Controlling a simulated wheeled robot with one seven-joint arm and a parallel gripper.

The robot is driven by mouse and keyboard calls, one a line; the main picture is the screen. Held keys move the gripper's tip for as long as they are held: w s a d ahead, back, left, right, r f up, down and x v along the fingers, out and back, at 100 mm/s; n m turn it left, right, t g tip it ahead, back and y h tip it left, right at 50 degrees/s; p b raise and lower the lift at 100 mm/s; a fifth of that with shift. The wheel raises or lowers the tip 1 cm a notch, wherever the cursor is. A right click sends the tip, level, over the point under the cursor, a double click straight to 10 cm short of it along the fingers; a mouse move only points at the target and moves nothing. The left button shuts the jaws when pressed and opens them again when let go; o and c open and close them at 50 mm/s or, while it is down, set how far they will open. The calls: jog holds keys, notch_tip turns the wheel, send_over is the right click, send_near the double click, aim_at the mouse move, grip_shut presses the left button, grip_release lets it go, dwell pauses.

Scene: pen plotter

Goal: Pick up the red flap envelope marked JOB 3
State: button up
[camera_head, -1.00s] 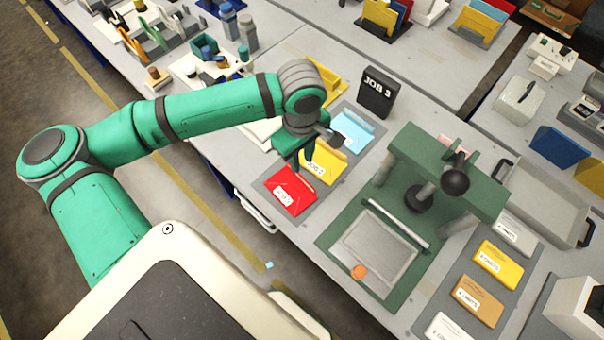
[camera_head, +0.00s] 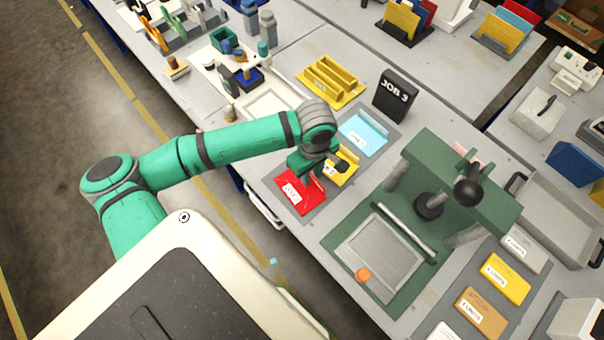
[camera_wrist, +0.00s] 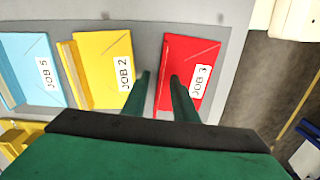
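The red envelope marked JOB 3 (camera_head: 292,199) lies flat on a grey mat at the table's front edge. It also shows in the wrist view (camera_wrist: 200,55), label facing up, with its flap edge on the left. My gripper (camera_head: 312,174) is at the red envelope's flap side, between it and the yellow envelope. In the wrist view my gripper (camera_wrist: 161,75) is open, its two fingers apart on either side of the red flap edge. The right finger covers part of the red envelope. I cannot tell whether the fingers touch it. A black sign (camera_head: 396,95) reads JOB 3.
The yellow JOB 2 envelope (camera_wrist: 103,62) lies close left of my fingers, and a light blue envelope (camera_wrist: 32,65) lies beyond it. A green press (camera_head: 440,160) stands right of the mat. A yellow rack (camera_head: 330,85) stands behind. Floor lies past the front edge.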

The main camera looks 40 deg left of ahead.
jog(key=shift+f, duration=0.2)
grip_shut()
jog(key=shift+w, duration=0.15)
